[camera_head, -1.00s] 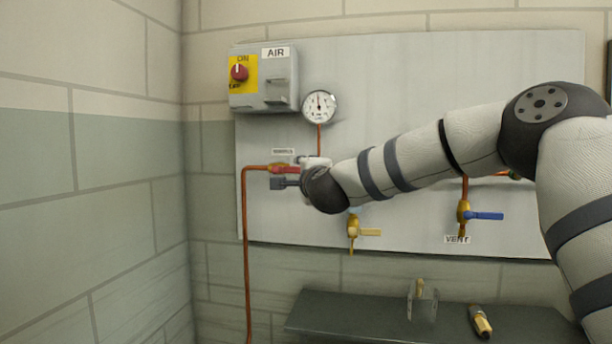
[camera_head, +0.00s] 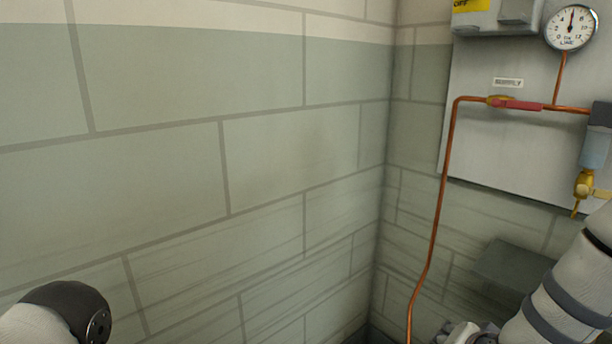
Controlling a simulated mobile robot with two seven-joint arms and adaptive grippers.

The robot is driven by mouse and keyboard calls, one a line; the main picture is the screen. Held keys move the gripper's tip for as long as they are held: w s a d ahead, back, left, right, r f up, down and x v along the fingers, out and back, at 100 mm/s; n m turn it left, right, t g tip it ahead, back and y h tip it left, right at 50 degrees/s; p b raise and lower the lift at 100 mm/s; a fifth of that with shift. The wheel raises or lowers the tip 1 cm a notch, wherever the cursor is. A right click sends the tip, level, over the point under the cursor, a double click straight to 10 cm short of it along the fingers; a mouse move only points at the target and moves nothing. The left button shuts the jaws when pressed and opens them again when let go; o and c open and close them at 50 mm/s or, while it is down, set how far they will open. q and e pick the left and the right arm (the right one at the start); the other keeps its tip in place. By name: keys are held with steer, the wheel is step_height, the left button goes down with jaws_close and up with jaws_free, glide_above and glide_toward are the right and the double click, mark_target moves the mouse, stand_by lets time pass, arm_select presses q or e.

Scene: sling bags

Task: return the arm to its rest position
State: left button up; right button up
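My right arm (camera_head: 565,300) comes in at the lower right corner. It slants down to the left, in front of the wall panel and the dark shelf. The end of that arm with my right gripper (camera_head: 468,334) is low at the bottom edge and partly cut off, clear of the supply valve. I cannot see whether its fingers are open or shut. Part of my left arm (camera_head: 62,310), a pale link with a dark rounded joint, shows at the lower left. My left gripper is out of the picture.
The supply valve's red handle (camera_head: 518,105) lies along the copper pipe (camera_head: 437,215). The gauge (camera_head: 571,27) and part of the grey switch box (camera_head: 495,18) are above. A filter with a bluish bowl (camera_head: 594,149) is at right. The dark shelf (camera_head: 512,262) stands below the panel.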

steer(key=s+a+f+n+g, duration=0.2)
steer(key=s+f, duration=0.2)
steer(key=s, duration=0.4)
steer(key=s+a+f+n+g+y, duration=0.1)
steer(key=s+f+n+g, duration=0.1)
steer(key=s+f, duration=0.35)
steer(key=s+a+f+n+g, duration=0.2)
steer(key=s+f, duration=0.1)
steer(key=s, duration=0.7)
steer(key=s+a+n+g, duration=0.1)
steer(key=s+n+g, duration=0.2)
steer(key=s, duration=1.6)
steer(key=shift+s+f+g+y+p, duration=0.2)
steer(key=shift+g+y+p, duration=0.15)
steer(key=shift+g, duration=0.75)
